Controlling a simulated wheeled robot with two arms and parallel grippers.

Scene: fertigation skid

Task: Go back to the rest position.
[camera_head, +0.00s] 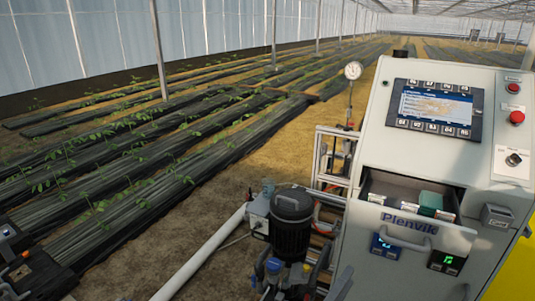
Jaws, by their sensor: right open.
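My right gripper (330,276) is at the bottom edge, just right of the black pump and below the front of the control cabinet. Its dark fingers stand apart with nothing seen between them, so it is open. Most of the right arm is out of frame. Dark parts of my left arm show in the bottom left corner, with a small orange spot. The fingertips of my left gripper cannot be made out there.
The grey control cabinet (387,150) fills the right side, with a screen (436,106) and red buttons. Its drawer (411,231) is open and holds small boxes. A black-capped pump (292,226) and white pipe (203,255) stand left of it. Planted rows lie beyond.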

